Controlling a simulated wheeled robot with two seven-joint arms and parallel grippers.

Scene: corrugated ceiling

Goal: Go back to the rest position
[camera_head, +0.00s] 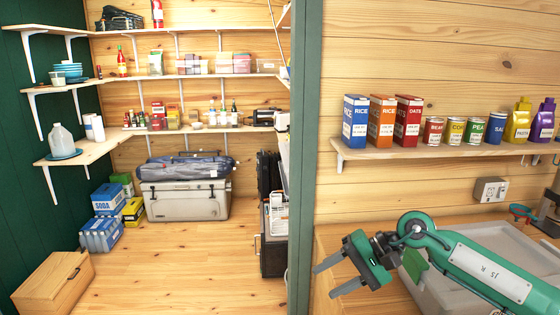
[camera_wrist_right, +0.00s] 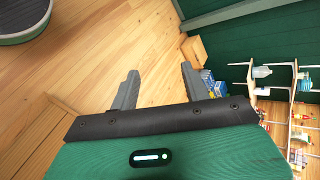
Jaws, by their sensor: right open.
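My right gripper (camera_head: 338,276) is at the lower right of the head view, at the end of my green right arm. Its two grey fingers point left and stand apart, with nothing between them. The right wrist view also shows the open fingers (camera_wrist_right: 160,85), with wooden floor beyond them. The gripper is in front of a light grey sink or counter basin (camera_head: 515,240), below the wall shelf. My left gripper is in neither view.
A wall shelf (camera_head: 440,150) holds boxes, cans and bags above my right arm. A green post (camera_head: 305,150) stands left of the gripper. Beyond it, a pantry has loaded shelves, a cooler (camera_head: 187,200), a wooden box (camera_head: 55,283) and clear floor (camera_head: 180,270).

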